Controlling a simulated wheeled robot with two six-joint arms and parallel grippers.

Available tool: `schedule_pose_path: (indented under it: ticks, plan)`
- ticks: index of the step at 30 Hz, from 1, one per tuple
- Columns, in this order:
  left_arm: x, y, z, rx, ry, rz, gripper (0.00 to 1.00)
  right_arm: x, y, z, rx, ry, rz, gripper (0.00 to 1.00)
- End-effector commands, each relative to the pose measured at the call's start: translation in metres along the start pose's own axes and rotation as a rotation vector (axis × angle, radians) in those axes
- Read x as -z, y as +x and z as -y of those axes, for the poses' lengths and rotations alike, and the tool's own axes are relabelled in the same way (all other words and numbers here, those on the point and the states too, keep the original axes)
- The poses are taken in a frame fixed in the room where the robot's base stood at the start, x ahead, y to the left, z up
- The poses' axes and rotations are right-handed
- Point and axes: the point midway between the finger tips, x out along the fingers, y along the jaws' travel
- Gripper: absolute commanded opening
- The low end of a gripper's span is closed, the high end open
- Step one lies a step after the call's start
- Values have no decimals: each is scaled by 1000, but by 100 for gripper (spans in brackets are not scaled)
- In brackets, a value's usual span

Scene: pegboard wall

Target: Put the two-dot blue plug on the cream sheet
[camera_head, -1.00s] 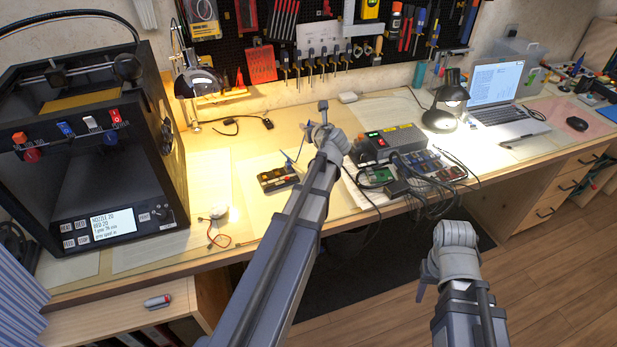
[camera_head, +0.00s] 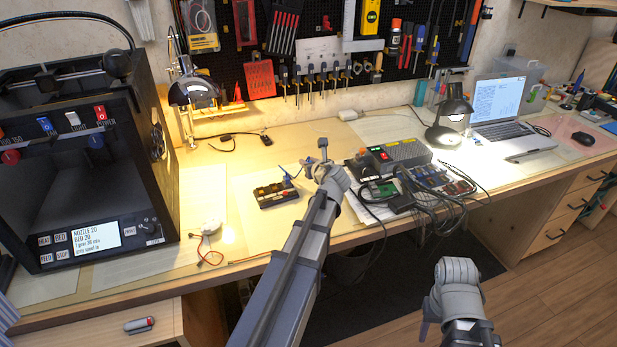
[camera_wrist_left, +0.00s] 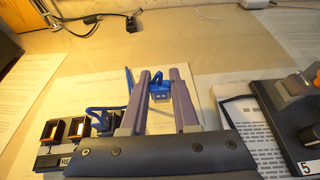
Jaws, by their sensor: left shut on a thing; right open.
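The blue plug (camera_wrist_left: 159,91) is between the fingertips of my left gripper (camera_wrist_left: 158,88) in the left wrist view, with small pale marks on its face. In the head view the left gripper (camera_head: 322,152) is over the bench, mostly hidden by its own wrist. A cream-coloured printed sheet (camera_head: 285,222) lies on the bench below and left of it; it also shows in the wrist view (camera_wrist_left: 78,88). The plug appears above this sheet; I cannot tell whether it touches. My right gripper (camera_head: 425,329) is low at the front, off the bench, barely showing and empty.
A black block (camera_head: 276,193) with square sockets and a blue lead stands on the sheet, left of my gripper. A power box (camera_head: 400,152) with many dark cables is to the right. A 3D printer (camera_head: 85,150) stands at the left.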

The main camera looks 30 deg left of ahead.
Motion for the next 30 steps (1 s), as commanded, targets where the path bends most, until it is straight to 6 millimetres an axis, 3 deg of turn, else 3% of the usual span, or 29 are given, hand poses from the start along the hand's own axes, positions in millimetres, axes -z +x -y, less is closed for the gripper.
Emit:
schedule_pose_path:
  ticks: [12, 24, 25, 30]
  plan:
    - [36, 15, 0, 0, 0, 0, 0, 2, 38, 4, 0, 0, 0, 50]
    - [38, 16, 0, 0, 0, 0, 0, 2, 40, 4, 0, 0, 0, 50]
    - [37, 15, 0, 0, 0, 0, 30, 2, 40, 4, 0, 0, 0, 50]
    - [36, 15, 0, 0, 0, 0, 49, 2, 39, 4, 0, 0, 0, 50]
